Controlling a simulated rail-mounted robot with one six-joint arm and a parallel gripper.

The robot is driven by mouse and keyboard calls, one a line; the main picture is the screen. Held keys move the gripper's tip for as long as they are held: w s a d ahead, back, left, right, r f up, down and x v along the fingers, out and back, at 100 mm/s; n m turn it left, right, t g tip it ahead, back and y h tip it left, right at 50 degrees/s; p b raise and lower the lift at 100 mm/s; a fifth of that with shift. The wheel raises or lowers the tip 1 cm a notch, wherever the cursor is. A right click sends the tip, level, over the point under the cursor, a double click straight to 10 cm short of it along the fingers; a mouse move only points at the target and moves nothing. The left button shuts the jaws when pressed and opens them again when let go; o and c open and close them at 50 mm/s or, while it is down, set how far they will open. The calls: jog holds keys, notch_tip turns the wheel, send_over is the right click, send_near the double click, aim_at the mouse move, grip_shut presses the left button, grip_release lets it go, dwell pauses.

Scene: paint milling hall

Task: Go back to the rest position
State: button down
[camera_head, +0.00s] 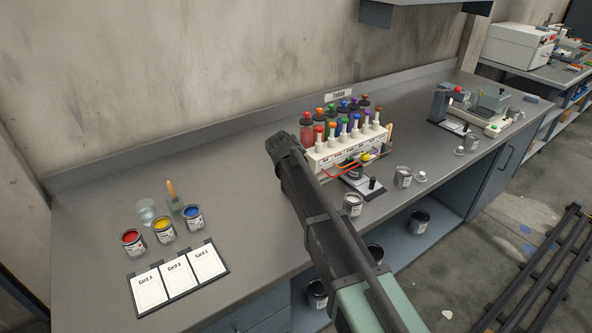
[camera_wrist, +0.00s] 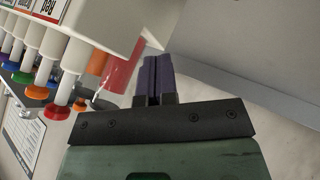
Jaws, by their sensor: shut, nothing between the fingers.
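My gripper (camera_wrist: 153,80) shows in the wrist view with its two dark fingers together and nothing between them. In the head view my arm reaches up from the bottom, and its dark end lies in front of the left end of the tint rack (camera_head: 322,157). The fingertips cannot be made out there. The rack holds several bottles with coloured caps. In the wrist view the rack's white body (camera_wrist: 105,18) and coloured caps are to the left of the fingers. I cannot tell whether the gripper touches the rack.
Three open paint cans, including a yellow one (camera_head: 163,231), stand at the left beside a brush (camera_head: 173,196). Three cards lie on a dark board (camera_head: 216,285) in front. Small grey cans (camera_head: 353,205) stand right of my arm. The bench between cans and rack is clear.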

jog(key=s+d+f+m+g, duration=0.1)
jog(key=s+d+m+g, duration=0.1)
jog(key=s+d, duration=0.6)
jog(key=s+d+f+m+g+y, duration=0.1)
jog(key=s+d+g, duration=0.3)
jog(key=s+d, duration=0.4)
jog(key=s+d+f+m+g, duration=0.3)
jog(key=s+d, duration=0.5)
jog(key=s, duration=1.1)
jog(key=shift+s+d+m+y, duration=0.2)
jog(key=shift+m+y, duration=0.1)
jog(key=shift+m, duration=0.2)
jog(key=shift+w+f, duration=0.1)
